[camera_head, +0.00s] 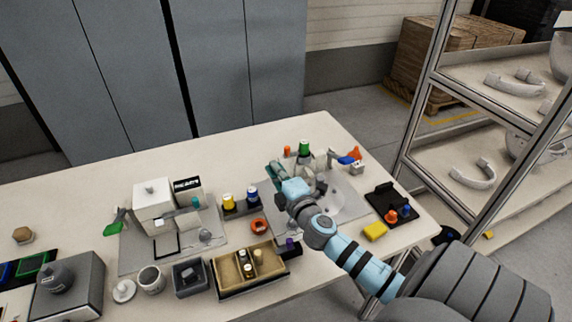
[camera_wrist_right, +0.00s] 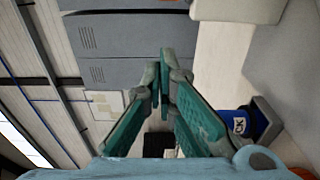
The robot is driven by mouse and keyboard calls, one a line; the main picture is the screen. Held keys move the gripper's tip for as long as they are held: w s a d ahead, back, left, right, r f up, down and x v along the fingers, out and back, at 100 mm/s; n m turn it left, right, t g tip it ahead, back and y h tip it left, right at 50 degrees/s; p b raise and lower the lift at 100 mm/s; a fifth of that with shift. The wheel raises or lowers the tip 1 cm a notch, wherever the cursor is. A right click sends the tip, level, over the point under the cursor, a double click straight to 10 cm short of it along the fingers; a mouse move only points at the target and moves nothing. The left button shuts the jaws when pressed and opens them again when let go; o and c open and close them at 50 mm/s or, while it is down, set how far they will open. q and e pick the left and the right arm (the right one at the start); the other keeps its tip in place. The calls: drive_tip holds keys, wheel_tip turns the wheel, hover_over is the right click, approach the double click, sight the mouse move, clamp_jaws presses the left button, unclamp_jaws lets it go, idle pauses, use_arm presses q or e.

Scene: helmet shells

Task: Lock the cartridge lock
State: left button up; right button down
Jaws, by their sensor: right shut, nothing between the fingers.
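My right gripper (camera_head: 274,168) is shut and empty above the middle of the table; its teal fingers also meet in the right wrist view (camera_wrist_right: 163,76). A blue cylinder (camera_head: 252,194) stands in a dark holder to the left of it. A green-topped cylinder (camera_head: 304,148) stands behind and to the right of the gripper, near a blue and orange part (camera_head: 350,157). I cannot tell which part is the cartridge lock. My left gripper is out of view.
A yellow cylinder (camera_head: 228,203) stands beside the blue one. A white machine (camera_head: 152,208) is at the left. A yellow block (camera_head: 375,231) lies at the right. Metal shelving (camera_head: 425,105) stands beyond the table.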

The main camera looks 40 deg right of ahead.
drive_tip(key=v, duration=0.6)
drive_tip(key=shift+s+b, duration=0.3)
drive_tip(key=shift+s, duration=0.1)
drive_tip(key=shift+a, duration=0.1)
